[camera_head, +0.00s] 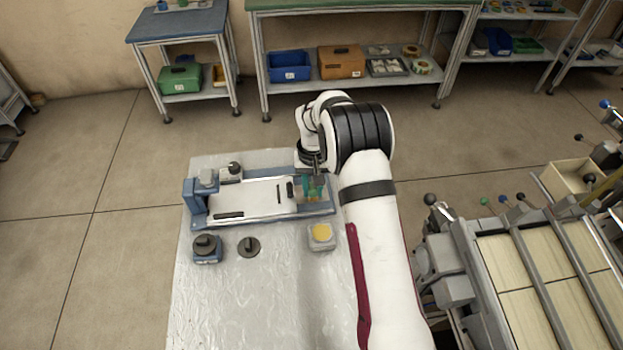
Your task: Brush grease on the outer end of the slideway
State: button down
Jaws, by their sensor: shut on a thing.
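The slideway (265,216) is a blue-framed fixture with a pale plate, lying across the metal-topped table. Its left end has a raised blue block; its right end lies below my gripper. My gripper (312,172) points down over that right end and is shut on a teal-green thing, seemingly the brush (313,187). My arm partly hides it, and I cannot tell whether its tip touches the slideway. A small pale square pot (320,235) with yellow grease inside stands on the table in front of the right end.
A blue-based black knob (206,247) and a dark round knob (249,246) sit in front of the slideway. The front of the metal table (260,310) is clear. A machine with levers (450,262) stands to the right. Shelved benches (350,75) stand behind.

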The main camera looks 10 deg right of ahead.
jog(key=shift+s, duration=0.9)
jog(key=shift+s+d, duration=0.2)
jog(key=shift+w+d, duration=0.1)
jog(key=shift+d, duration=0.15)
jog(key=shift+w, duration=3.15)
jog(key=shift+w+d, duration=0.1)
jog(key=shift+w, duration=0.1)
jog(key=shift+s+d, duration=0.1)
jog(key=shift+d, duration=0.2)
jog(key=shift+s, duration=3.35)
notch_tip(320, 180, up, 8)
